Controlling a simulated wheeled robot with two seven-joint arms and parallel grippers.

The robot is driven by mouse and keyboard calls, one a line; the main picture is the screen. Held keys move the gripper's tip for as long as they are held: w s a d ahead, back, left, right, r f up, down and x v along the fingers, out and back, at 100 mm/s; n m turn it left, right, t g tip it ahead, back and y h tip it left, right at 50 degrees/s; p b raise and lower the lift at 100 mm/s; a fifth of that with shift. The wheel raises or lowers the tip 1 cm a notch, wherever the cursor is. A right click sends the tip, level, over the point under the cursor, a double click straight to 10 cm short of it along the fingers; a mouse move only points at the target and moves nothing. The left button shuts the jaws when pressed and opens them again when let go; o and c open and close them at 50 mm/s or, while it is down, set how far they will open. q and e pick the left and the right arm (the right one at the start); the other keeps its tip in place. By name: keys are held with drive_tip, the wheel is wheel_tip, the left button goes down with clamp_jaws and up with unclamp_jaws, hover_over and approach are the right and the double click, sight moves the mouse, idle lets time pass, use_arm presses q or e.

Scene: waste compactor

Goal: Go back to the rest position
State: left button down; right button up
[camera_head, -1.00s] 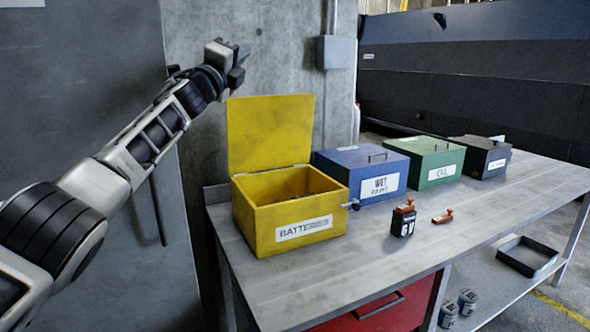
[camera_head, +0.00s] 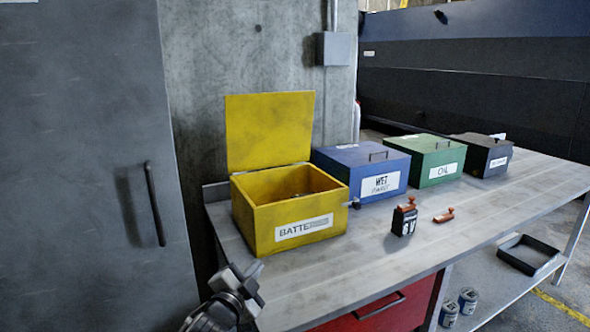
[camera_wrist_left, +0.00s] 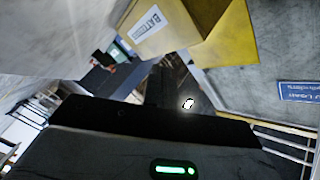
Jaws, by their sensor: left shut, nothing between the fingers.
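My left gripper (camera_head: 243,290) is low at the bottom of the head view, just off the left front edge of the workbench. It is shut and empty. The yellow batteries box (camera_head: 300,231) stands open on the bench, above and to the right of the gripper, with its lid (camera_head: 270,130) raised upright. The box also shows in the left wrist view (camera_wrist_left: 185,30). My right gripper is in neither view.
The workbench (camera_head: 290,285) also holds a blue wet paint box (camera_head: 345,160), a green oil box (camera_head: 425,160), a dark box (camera_head: 483,155), a black battery (camera_head: 404,220) and a small orange-brown piece (camera_head: 444,216). A grey cabinet door (camera_head: 80,200) stands at the left.

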use_arm(q)
drive_tip(key=s+a+f+n+g+y, duration=0.25)
drive_tip(key=s+f+n, duration=0.35)
drive_tip(key=s+f, duration=0.8)
drive_tip(key=s+a+f+n+g, duration=0.2)
drive_tip(key=s, duration=0.9)
drive_tip(key=s+a+f+n+g, duration=0.2)
drive_tip(key=s+f+n, duration=0.1)
drive_tip(key=s, duration=0.8)
